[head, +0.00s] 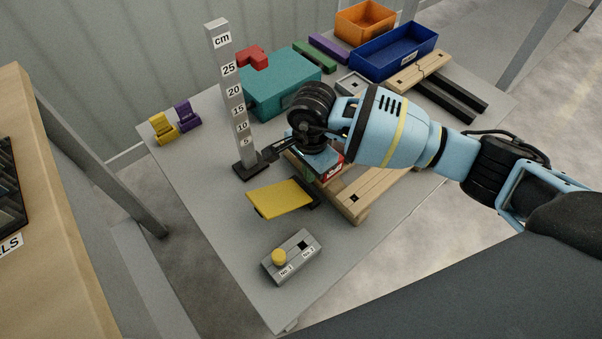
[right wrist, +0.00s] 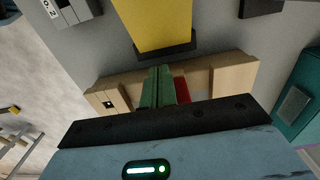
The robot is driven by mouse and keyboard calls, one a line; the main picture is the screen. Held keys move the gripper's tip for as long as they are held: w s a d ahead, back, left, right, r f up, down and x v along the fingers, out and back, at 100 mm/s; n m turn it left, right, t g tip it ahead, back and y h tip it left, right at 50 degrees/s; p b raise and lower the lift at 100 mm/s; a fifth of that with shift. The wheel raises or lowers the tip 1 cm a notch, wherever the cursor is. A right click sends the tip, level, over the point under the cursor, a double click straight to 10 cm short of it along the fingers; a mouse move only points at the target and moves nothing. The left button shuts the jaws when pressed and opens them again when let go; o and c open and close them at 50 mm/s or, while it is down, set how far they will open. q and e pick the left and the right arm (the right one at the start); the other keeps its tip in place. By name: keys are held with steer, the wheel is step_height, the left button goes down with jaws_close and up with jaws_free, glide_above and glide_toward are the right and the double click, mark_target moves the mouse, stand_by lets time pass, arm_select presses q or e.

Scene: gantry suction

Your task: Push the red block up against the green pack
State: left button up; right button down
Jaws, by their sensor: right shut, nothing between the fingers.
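My right gripper (head: 318,175) points down over the wooden pallet; its shut fingers show as two greenish strips side by side in the right wrist view (right wrist: 158,70), with nothing between them. The red block (head: 335,168) is mostly hidden under my gripper in the head view. In the right wrist view a narrow part of the red block (right wrist: 183,90) shows just right of the fingers; I cannot tell if they touch. I cannot make out the green pack for certain near the gripper. A long green block (head: 308,54) lies at the far back. My left gripper is not in view.
The wooden pallet (head: 367,196) lies under my gripper, beside a yellow plate (head: 281,198). A measuring post (head: 238,115) stands to the left. A teal box (head: 283,88) is behind, and a grey button box (head: 291,258) is in front.

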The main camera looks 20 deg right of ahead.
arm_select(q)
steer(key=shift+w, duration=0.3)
arm_select(e)
steer(key=shift+d, duration=0.15)
steer(key=shift+w, duration=0.1)
steer(key=d, duration=0.1)
steer(key=w+d, duration=0.1)
steer(key=shift+d, duration=0.35)
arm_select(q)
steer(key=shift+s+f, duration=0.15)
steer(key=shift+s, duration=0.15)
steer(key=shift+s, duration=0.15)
arm_select(e)
steer(key=shift+s+a, duration=0.1)
steer(key=shift+a, duration=0.05)
